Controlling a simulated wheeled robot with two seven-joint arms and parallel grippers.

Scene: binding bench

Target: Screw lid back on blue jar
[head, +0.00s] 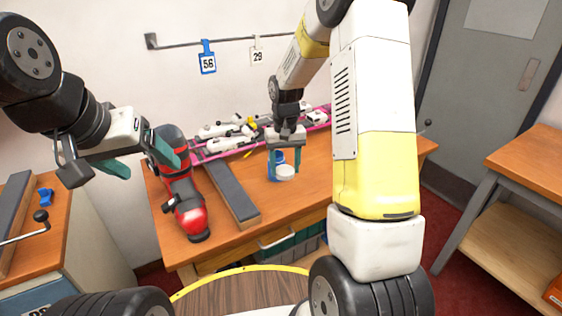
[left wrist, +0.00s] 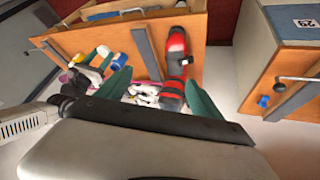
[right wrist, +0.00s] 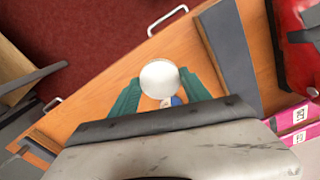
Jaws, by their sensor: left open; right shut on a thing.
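The white round lid (head: 285,173) is low between the fingers of my right gripper (head: 286,166), over the bench. In the right wrist view the lid (right wrist: 160,79) is a pale disc between the green fingertips (right wrist: 159,80), which are shut on it. A blue thing, apparently the jar (head: 279,157), shows just behind the lid; a small blue patch shows in the right wrist view (right wrist: 177,101). The gripper hides much of it, and I cannot tell how lid and jar meet. My left gripper (head: 143,158) is open and empty, in the air by the bench's left end.
Bare bench lies right of the bar.

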